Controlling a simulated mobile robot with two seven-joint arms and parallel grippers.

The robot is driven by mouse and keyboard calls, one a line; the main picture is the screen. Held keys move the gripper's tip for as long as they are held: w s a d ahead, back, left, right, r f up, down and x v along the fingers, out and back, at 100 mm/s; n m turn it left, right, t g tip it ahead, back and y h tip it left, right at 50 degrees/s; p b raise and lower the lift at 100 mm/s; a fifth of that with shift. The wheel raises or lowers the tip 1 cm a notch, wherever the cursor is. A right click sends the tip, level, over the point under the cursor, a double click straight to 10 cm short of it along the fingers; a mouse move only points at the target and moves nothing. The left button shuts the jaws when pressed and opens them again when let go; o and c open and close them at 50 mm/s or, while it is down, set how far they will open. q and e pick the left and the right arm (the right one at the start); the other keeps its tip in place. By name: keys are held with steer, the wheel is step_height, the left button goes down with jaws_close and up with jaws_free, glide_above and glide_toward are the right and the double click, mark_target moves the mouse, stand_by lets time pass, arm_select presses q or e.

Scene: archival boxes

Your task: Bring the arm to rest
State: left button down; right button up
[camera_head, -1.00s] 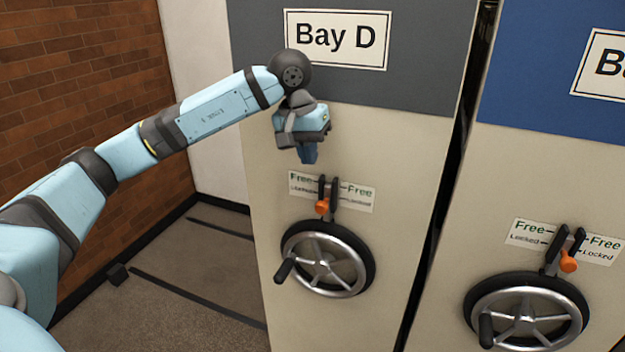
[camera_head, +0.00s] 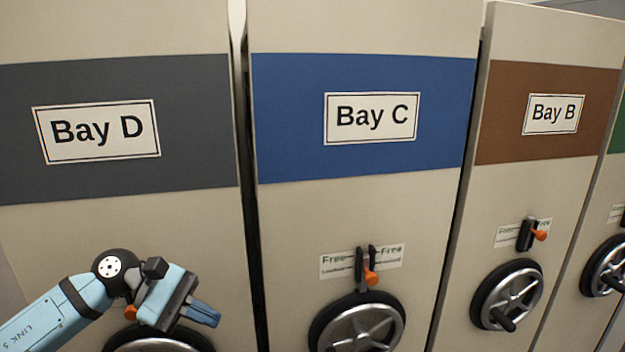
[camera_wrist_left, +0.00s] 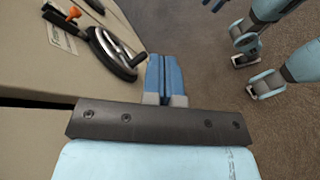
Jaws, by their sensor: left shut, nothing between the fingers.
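My left gripper (camera_head: 204,314) is at the lower left of the head view, in front of the Bay D cabinet (camera_head: 60,230). Its blue fingers are together with nothing between them, and they point to the right and slightly down. The wrist hides most of the Bay D handwheel (camera_head: 165,341) and its lever. In the left wrist view the shut fingers (camera_wrist_left: 163,75) stand over the carpet, beside a handwheel (camera_wrist_left: 118,52) and apart from it. My right gripper is not in the head view.
The Bay C cabinet (camera_head: 300,225) has a handwheel (camera_head: 357,325) and an orange-tipped lever (camera_head: 370,276). The Bay B cabinet (camera_head: 560,180) has a handwheel (camera_head: 506,295) too. Carpet (camera_wrist_left: 205,80) in front of the cabinets is clear near the fingers.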

arm_select(q)
steer(key=s+d+f+n+t+h, duration=0.1)
steer(key=s+d+n+t+h, duration=0.1)
steer(key=d+n+h, duration=0.45)
steer(key=s+a+f+m+t+y+p, duration=0.1)
steer(key=s+a+f+m+t+y, duration=0.1)
steer(key=f+m+t+y, duration=0.6)
steer(key=s+a+f+m+t+y+p, duration=0.1)
steer(key=s+a+f+m+t, duration=0.15)
steer(key=f+m, duration=0.6)
steer(key=s+a+f+m+t+y+p, duration=0.1)
steer(key=s+a+f+m+t+y, duration=0.25)
steer(key=m, duration=0.85)
steer(key=s+f+n+g+y, duration=0.3)
steer(key=s+f+n+y, duration=0.1)
steer(key=s+f+n, duration=0.5)
step_height(320, 180, down, 2)
steer(key=shift+s+a+f+p, duration=0.25)
steer(key=shift+s+a+p, duration=0.15)
steer(key=shift+s, duration=0.1)
